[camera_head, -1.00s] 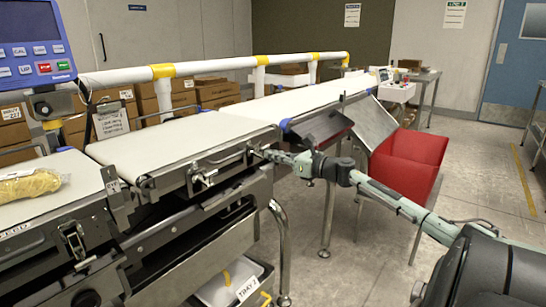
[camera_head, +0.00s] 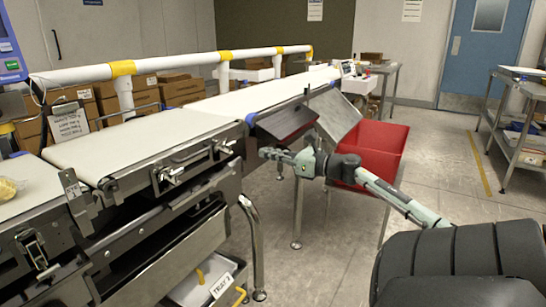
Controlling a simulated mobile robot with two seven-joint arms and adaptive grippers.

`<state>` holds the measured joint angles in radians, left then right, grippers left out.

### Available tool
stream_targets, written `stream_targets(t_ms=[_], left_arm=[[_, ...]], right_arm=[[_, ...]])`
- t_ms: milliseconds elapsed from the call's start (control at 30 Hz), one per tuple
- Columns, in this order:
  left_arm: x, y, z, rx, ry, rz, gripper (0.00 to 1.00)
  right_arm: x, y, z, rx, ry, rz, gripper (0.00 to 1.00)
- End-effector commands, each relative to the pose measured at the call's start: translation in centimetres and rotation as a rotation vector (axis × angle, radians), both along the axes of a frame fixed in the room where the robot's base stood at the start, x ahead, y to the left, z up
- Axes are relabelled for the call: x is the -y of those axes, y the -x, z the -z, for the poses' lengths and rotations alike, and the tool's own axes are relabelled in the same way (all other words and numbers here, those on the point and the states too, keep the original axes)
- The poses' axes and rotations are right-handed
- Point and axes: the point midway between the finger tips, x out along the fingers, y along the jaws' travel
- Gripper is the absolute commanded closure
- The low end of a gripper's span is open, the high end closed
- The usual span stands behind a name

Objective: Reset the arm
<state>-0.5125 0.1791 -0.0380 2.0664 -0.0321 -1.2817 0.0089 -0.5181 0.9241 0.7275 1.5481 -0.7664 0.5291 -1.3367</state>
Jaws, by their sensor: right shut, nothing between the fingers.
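My right arm reaches in from the lower right in the head view. Its gripper (camera_head: 270,153) is shut and empty, pointing left. It hangs in front of the conveyor's side, near the belt-end hardware, and I cannot tell whether it touches anything. The checkweigher belt (camera_head: 135,143) runs from the lower left toward the back right, with its white surface bare in the middle. My left gripper is not in view.
A red bin (camera_head: 378,143) stands behind my right forearm. A yellow bag (camera_head: 8,188) lies on the belt at the left edge. A tray (camera_head: 205,282) labelled "TRAY 2" is below the conveyor. A shelf cart (camera_head: 520,140) stands at right; the floor between is clear.

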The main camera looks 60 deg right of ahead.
Motion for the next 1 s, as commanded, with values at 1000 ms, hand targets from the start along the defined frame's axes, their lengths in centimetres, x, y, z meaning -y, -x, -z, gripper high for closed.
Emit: stream_targets(t_ms=[1000], left_arm=[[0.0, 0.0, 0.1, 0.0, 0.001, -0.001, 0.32]], right_arm=[[-0.2, 1.7, 4.0, 0.011, -0.256, 0.118, 1.0]])
